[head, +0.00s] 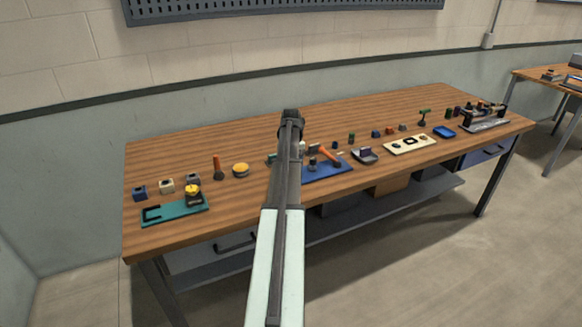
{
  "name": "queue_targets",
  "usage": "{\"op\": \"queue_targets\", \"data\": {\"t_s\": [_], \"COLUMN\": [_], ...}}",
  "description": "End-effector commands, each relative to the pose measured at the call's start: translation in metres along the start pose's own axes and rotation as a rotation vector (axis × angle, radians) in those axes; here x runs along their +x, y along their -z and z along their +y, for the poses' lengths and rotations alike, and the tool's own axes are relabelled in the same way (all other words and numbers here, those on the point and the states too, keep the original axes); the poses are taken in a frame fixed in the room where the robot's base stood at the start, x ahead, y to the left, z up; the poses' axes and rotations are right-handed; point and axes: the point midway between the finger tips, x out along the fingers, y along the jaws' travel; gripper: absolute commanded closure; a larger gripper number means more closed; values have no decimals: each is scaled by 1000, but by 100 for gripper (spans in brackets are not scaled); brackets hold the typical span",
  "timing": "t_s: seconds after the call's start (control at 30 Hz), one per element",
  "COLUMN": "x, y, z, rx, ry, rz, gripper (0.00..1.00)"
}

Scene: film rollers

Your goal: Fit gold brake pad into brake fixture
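A teal plate (172,215) lies at the front left of the wooden table and has a dark C-shaped part on its left half; it may be the brake fixture. A small yellow-gold piece (193,189) with a dark mark sits at the plate's right end. A round yellow object (240,169) stands farther right on the table. I cannot tell which of these, if either, is the gold brake pad. My arm reaches up over the table's middle, right of the teal plate. Its dark far end (291,115) is small, and the gripper's fingers cannot be made out.
Blue (139,193), cream (166,186) and grey blocks (193,178) stand behind the plate, near an orange-handled upright tool (217,168). A blue mat (328,170), a cream plate (409,146) and a metal device (485,120) lie to the right. My arm hides part of the middle.

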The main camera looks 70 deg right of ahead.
Motion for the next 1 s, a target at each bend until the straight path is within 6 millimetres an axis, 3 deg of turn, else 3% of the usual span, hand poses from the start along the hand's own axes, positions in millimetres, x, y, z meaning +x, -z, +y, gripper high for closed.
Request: {"op": "queue_targets", "data": {"t_s": [0.33, 0.67, 0.7, 0.8, 1.0], "x": [2, 3, 3, 4, 4], "y": [-1, -1, -1, -1, -2], "z": [-2, -4, -4, -4, -4], "rx": [-1, -2, -3, -3, -4], "ry": [4, 8, 8, 9, 9], "rz": [-2, -4, -4, -4, -5], "gripper": [6, 6, 22, 15, 15]}}
